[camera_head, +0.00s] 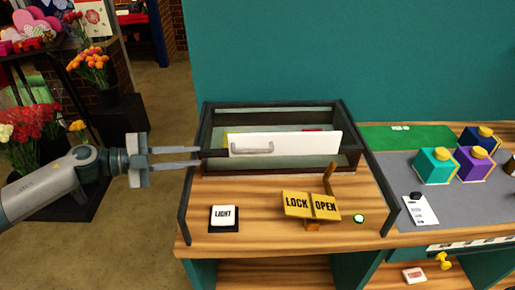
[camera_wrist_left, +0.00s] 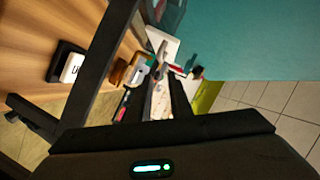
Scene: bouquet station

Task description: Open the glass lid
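The glass case (camera_head: 350,165) has a black frame and sits on the wooden counter. A white front strip with a grey handle (camera_head: 252,148) runs across its lid (camera_head: 285,144); the lid looks closed, though the glass is hard to make out. My left gripper (camera_head: 201,157) comes in from the left, with its fingertips at the case's left side, left of the handle. Its two fingers are apart with nothing between them. In the left wrist view the fingers (camera_wrist_left: 158,98) also show a gap. Whether they touch the frame cannot be told. My right gripper is not in view.
A yellow LOCK/OPEN sign (camera_head: 311,206) with a brown lever (camera_head: 328,180) stands before the case, beside a lit green lamp (camera_head: 359,218). A LIGHT button (camera_head: 223,217) is at front left. Coloured boxes (camera_head: 435,165) stand at right. Flowers (camera_head: 32,120) fill the left.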

